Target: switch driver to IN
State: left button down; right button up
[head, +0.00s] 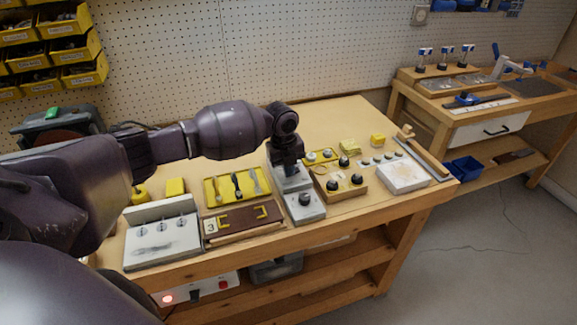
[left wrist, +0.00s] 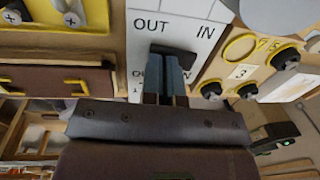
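The driver panel (left wrist: 208,58) is a light block marked OUT on the left and IN on the right in the left wrist view. In the head view the grey block (head: 292,180) stands mid-bench, under my left gripper (head: 287,165). In the left wrist view the fingers of my left gripper (left wrist: 168,75) are close together, pointing at a dark part (left wrist: 173,52) below the words, nearer OUT. The fingers overlap this part, so contact and anything between them are hidden. My right gripper is not in view.
A wooden box with black knobs (head: 340,184) stands right of the grey block. A yellow tool tray (head: 211,190) and a brown panel with yellow handles (head: 245,228) lie to its left. The back of the bench (head: 340,115) is clear.

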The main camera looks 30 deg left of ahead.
pick_arm(q)
jog(key=shift+s+d+f, duration=0.1)
jog(key=shift+f, duration=0.3)
jog(key=shift+d, duration=0.1)
jog(key=shift+w+d+r, duration=0.15)
jog(key=shift+w+d, duration=0.05)
jog(key=shift+w, duration=0.05)
jog(key=shift+w+d, duration=0.2)
jog(key=shift+w, duration=0.05)
